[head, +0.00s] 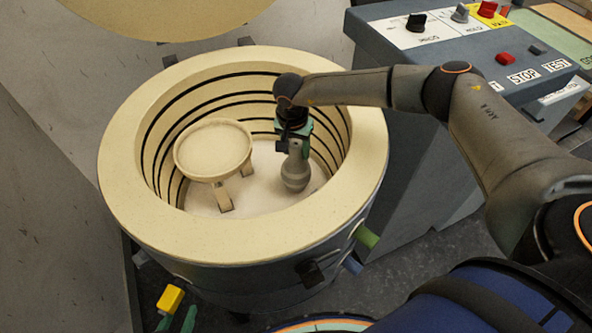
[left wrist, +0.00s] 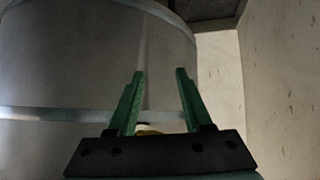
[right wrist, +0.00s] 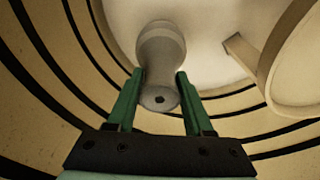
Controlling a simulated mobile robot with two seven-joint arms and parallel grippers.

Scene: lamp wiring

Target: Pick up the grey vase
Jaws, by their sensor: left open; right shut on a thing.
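The grey vase (head: 296,172) is inside the round cream-walled kiln (head: 130,215), right of the small round stand. My right gripper (head: 297,146) reaches down into the kiln and is shut on the vase's narrow upper part. In the right wrist view the vase (right wrist: 161,48) sits between the green fingers (right wrist: 158,92), its small dark mouth facing the camera. I cannot tell whether its base touches the kiln floor. My left gripper (head: 177,322) is open low outside the kiln; its fingers (left wrist: 157,75) face the grey outer wall in the left wrist view.
The round stand (head: 213,148) on short legs is close left of the vase. The kiln's thick rim surrounds my right gripper. A control box (head: 455,60) with knobs stands right of the kiln. A yellow block (head: 170,298) is near my left gripper.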

